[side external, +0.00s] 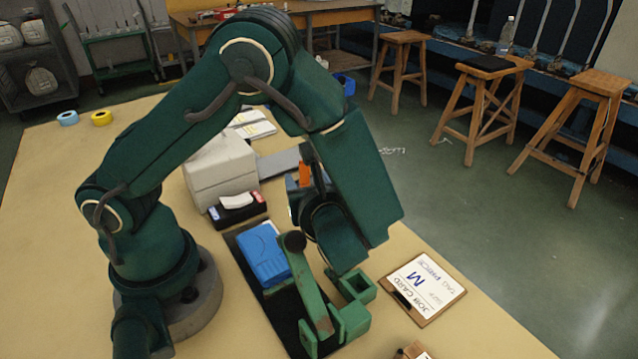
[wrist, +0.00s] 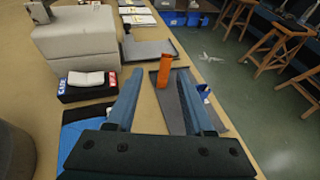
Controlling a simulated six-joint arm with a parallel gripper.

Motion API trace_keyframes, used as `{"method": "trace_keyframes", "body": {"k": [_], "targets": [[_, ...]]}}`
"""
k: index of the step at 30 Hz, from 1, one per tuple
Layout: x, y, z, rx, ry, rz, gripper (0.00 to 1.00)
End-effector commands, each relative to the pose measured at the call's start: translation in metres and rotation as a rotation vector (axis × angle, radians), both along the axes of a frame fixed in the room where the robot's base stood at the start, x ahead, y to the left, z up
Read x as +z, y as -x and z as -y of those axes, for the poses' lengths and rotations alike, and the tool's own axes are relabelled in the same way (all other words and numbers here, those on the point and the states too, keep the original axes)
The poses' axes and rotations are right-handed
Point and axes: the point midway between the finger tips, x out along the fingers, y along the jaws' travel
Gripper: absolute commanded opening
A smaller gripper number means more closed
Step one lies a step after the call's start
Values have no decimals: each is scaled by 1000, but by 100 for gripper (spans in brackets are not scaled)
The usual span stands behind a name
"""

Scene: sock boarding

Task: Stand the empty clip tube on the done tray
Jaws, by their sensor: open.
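An orange upright piece, which looks like the clip tube (wrist: 165,66), stands between the tips of my gripper (wrist: 160,76) in the wrist view. The two blue-grey fingers are apart, one on each side of it. I cannot tell whether either finger touches it. The tube also shows in the side view (side external: 305,173), partly hidden by my arm. Another grey tray (wrist: 147,48) lies beyond, on the left. I can read no label showing which is the done tray.
A pale grey block (side external: 220,172) and a black box with red and blue ends (side external: 237,209) stand to the left. A blue item (side external: 262,254) lies on a dark mat beside a green stand (side external: 318,300). A job card clipboard (side external: 425,285) lies near the table's right edge.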

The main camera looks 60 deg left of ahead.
Motion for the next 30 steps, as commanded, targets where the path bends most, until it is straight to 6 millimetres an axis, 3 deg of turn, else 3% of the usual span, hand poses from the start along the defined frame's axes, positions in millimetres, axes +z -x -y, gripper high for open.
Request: {"method": "trace_keyframes", "body": {"k": [8, 16, 24, 30], "targets": [[18, 46, -14, 364, 354, 189, 53], [33, 89, 6, 797, 817, 494, 53], [58, 99, 43, 1151, 1279, 850, 53], [77, 95, 60, 1294, 1519, 1035, 53]]}}
